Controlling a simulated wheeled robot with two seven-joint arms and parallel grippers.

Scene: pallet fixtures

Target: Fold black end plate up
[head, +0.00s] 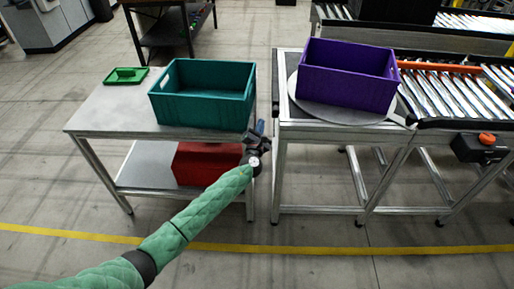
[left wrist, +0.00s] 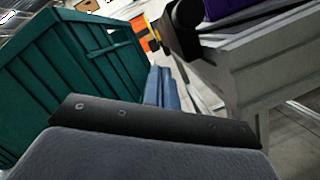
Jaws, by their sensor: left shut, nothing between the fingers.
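A narrow black strip (head: 276,88) runs along the left end of the right-hand table; I cannot tell for sure whether it is the end plate. In the left wrist view a dark part (left wrist: 183,30) shows at that table's corner. My left gripper (head: 260,128) is shut and empty, in the gap between the two tables, near the teal crate's right front corner. Its blue fingers (left wrist: 161,88) also show in the left wrist view. They look apart from the dark part. My right gripper is not in view.
A teal crate (head: 200,108) and a green tray (head: 126,75) stand on the left table (head: 95,112). A red crate (head: 205,165) is on its lower shelf. A purple crate (head: 345,85) sits on a round plate (head: 310,110), beside the roller conveyor (head: 450,95).

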